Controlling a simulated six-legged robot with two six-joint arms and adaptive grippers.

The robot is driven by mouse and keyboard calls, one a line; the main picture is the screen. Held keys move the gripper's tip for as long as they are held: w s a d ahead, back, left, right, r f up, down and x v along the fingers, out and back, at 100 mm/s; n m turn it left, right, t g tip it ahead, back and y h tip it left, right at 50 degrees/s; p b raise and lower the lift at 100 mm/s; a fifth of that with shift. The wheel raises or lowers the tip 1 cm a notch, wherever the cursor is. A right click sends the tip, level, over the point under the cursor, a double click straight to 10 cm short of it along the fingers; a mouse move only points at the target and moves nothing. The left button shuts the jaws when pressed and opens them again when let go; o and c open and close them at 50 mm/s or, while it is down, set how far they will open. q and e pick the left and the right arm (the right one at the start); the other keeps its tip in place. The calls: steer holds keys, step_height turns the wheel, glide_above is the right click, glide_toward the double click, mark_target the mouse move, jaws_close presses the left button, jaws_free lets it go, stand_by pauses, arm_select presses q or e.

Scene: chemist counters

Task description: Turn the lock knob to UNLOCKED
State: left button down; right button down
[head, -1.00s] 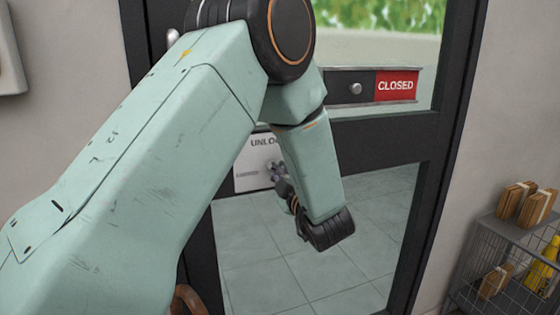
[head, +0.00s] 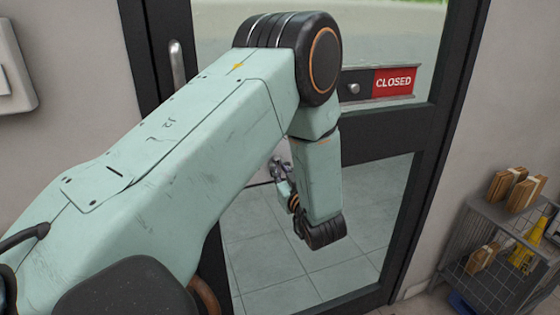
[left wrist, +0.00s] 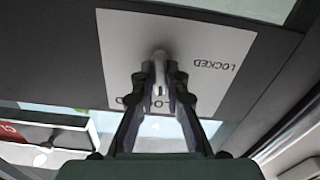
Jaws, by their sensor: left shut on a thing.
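My left gripper (head: 281,170) reaches the dark-framed glass door from the left, largely behind my own arm. In the left wrist view, its two dark fingers (left wrist: 160,74) are shut on the grey lock knob (left wrist: 159,57), one on each side. The knob is on a white label plate (left wrist: 205,35) on the dark door frame. The word LOCKED shows upside down at the plate's right. Other lettering lower on the plate is mostly hidden by the fingers. The knob's exact angle is hard to tell. My right gripper is out of view.
A red CLOSED sign (head: 393,82) with a small round slider knob (head: 354,88) is on the door, right of my elbow. A vertical metal handle (head: 177,65) is at the left.

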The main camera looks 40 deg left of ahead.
arm_select(q)
steer(key=shift+r+m+p, duration=0.15)
steer(key=shift+m+p, duration=0.4)
steer(key=shift+m, duration=0.25)
steer(key=c, duration=1.4)
jaws_free()
steer(key=shift+o, duration=0.2)
steer(key=v, duration=1.2)
steer(key=shift+a, duration=0.1)
